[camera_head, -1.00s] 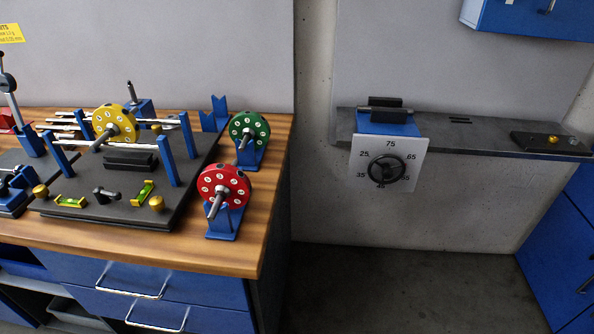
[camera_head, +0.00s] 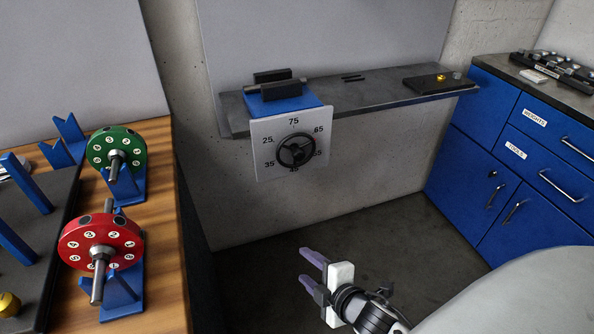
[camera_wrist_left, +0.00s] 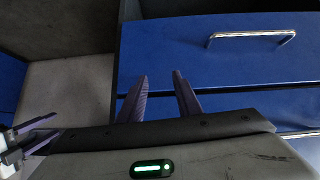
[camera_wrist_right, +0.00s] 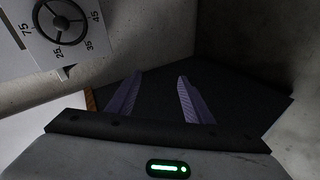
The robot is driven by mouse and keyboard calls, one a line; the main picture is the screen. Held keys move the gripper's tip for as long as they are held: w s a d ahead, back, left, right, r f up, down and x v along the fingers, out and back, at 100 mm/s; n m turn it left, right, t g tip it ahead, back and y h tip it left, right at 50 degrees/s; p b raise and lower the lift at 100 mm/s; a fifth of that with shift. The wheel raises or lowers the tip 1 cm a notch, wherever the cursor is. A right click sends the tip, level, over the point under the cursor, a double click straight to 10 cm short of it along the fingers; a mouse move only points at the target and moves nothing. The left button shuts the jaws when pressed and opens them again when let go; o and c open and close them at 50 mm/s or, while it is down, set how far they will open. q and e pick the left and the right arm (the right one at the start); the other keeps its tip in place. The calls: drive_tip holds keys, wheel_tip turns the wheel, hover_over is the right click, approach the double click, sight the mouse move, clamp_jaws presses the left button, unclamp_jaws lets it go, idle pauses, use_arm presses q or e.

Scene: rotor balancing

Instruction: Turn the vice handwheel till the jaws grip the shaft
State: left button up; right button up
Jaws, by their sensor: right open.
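The vice stands on the wall shelf in the head view, with two dark jaws (camera_head: 280,89) on a blue body (camera_head: 283,105). A grey rod seems to show between the jaws; contact cannot be told. The black handwheel (camera_head: 296,152) sits on a white numbered plate (camera_head: 268,172). The wheel also shows at the top left of the right wrist view (camera_wrist_right: 60,20). My right gripper (camera_head: 306,266) is open and empty, below the handwheel and apart from it. My left gripper (camera_wrist_left: 160,75) shows only in its wrist view, open and empty before blue drawers.
A wooden bench (camera_head: 165,215) at left holds a red rotor (camera_head: 78,242) and a green rotor (camera_head: 101,150) on blue stands. Blue cabinets (camera_head: 487,120) stand at right. The shelf (camera_head: 365,95) carries a dark block. The floor below the vice is clear.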

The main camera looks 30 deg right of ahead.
drive_tip(key=w+d+r+n+t+h+b, duration=0.2)
drive_tip(key=w+d+r+n+t+b, duration=0.15)
drive_tip(key=w+d+n, duration=0.4)
drive_tip(key=n+t+h+b, duration=0.2)
drive_tip(key=n+b, duration=0.1)
drive_tip(key=n, duration=0.7)
approach(300, 158)
drive_tip(key=b+x, duration=0.1)
drive_tip(key=x, duration=0.6)
use_arm(q)
wheel_tip(300, 158, down, 8)
drive_tip(key=d, duration=0.1)
drive_tip(key=shift+s+d+r, duration=0.2)
drive_tip(key=shift+s+r, duration=0.05)
drive_tip(key=shift+s, duration=0.15)
use_arm(e)
drive_tip(key=shift+w+d, duration=0.1)
drive_tip(key=shift+w, duration=0.55)
use_arm(q)
drive_tip(key=shift+s, duration=0.1)
use_arm(e)
drive_tip(key=shift+r, duration=0.1)
drive_tip(key=shift+c, duration=0.8)
drive_tip(key=c, duration=0.9)
use_arm(q)
drive_tip(key=shift+s+f, duration=0.15)
